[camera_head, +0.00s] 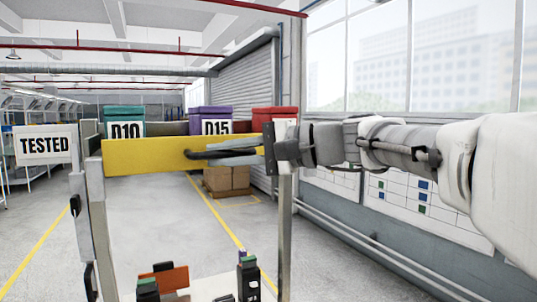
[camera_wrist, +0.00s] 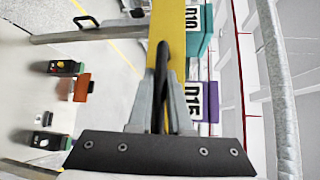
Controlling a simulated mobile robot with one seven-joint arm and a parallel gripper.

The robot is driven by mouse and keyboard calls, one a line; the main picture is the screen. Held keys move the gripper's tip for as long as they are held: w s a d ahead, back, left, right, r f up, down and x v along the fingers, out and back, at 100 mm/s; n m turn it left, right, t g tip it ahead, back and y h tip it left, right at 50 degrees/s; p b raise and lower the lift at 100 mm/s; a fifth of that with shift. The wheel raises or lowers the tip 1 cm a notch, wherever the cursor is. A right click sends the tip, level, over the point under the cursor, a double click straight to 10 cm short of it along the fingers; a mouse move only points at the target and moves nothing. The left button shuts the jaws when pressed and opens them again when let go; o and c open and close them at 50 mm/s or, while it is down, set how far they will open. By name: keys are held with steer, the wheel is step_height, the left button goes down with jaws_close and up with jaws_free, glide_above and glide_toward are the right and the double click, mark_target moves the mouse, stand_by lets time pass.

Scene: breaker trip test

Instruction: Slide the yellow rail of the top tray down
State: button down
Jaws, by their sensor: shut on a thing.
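The yellow rail (camera_head: 135,158) runs level along the front of the top tray (camera_head: 95,143), in front of the labelled bins. My gripper (camera_head: 190,154) reaches in from the right with its fingers along the rail.
A teal D10 bin (camera_head: 125,122), a purple D15 bin (camera_head: 211,119) and a red bin (camera_head: 272,118) stand behind the rail. A TESTED sign (camera_head: 45,146) is at left. Metal posts (camera_head: 285,225) flank the frame. Small dark devices (camera_head: 248,278) sit below. Cardboard boxes (camera_head: 226,179) lie beyond.

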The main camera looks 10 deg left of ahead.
steer(key=shift+f+b, duration=1.2)
steer(key=shift+f, duration=0.65)
steer(key=c, duration=0.8)
jaws_free()
steer(key=shift+c, duration=0.2)
steer(key=shift+r, duration=0.1)
steer(key=b+v, duration=0.1)
steer(key=v, duration=1.6)
steer(key=shift+d, duration=0.2)
